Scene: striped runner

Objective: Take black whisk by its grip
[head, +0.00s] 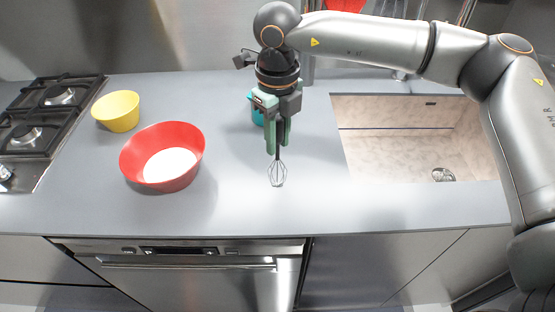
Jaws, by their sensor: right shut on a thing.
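The whisk (278,173) hangs upright with its wire head down and its dark grip up between the fingers of my right gripper (277,142). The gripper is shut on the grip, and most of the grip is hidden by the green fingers. The whisk is over the grey counter, between the red bowl and the sink; I cannot tell whether its wires touch the counter. My left gripper is not in view.
A red bowl (191,171) with white contents stands left of the whisk, and a yellow bowl (118,111) behind it. A teal object (257,110) is partly hidden behind my right gripper. A sink (400,145) lies right, a gas hob (40,125) far left.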

